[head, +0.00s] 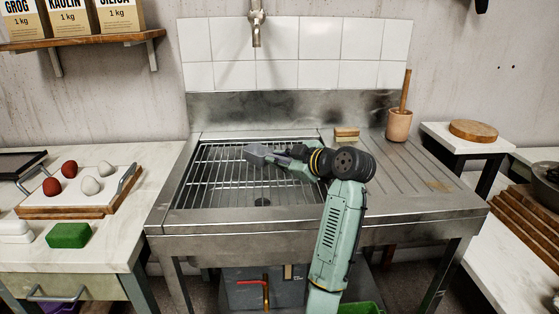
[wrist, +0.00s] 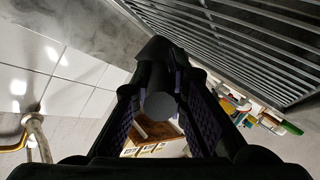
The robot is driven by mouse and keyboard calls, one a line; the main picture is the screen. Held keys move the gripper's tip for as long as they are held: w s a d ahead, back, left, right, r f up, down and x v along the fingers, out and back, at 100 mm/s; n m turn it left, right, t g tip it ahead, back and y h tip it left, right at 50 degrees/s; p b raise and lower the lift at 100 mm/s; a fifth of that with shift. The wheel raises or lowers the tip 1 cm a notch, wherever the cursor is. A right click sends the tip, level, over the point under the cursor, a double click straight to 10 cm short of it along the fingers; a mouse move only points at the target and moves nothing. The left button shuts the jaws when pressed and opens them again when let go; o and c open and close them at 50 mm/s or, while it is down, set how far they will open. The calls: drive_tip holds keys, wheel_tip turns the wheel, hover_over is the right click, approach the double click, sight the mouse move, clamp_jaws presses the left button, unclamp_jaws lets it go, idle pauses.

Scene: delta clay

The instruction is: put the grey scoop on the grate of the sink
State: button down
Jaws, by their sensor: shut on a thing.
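The grey scoop (head: 256,154) is over the metal grate (head: 215,180) of the sink, towards its back right part in the head view. My gripper (head: 281,158) is shut on the scoop, which sticks out to the left of the fingers. I cannot tell whether the scoop touches the bars or hangs just above them. In the wrist view, a dark grey rounded part of the scoop (wrist: 160,105) shows between the two purple-padded fingers. The grate bars also run across the top right of the wrist view (wrist: 240,40).
A tap (head: 256,28) hangs from the tiled wall above the sink. A wooden-backed brush (head: 346,133) and a clay pot with a wooden tool (head: 399,124) stand at the back right. The left and front of the grate are clear.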

sight(281, 178)
drive_tip(key=w, duration=0.3)
drive_tip(key=shift+w+d+f, duration=0.15)
drive_tip(key=shift+d, duration=0.15)
drive_tip(key=shift+f+p, duration=0.8)
drive_tip(key=shift+f, duration=0.95)
drive_tip(key=shift+f, duration=0.25)
drive_tip(key=c, duration=1.9)
unclamp_jaws()
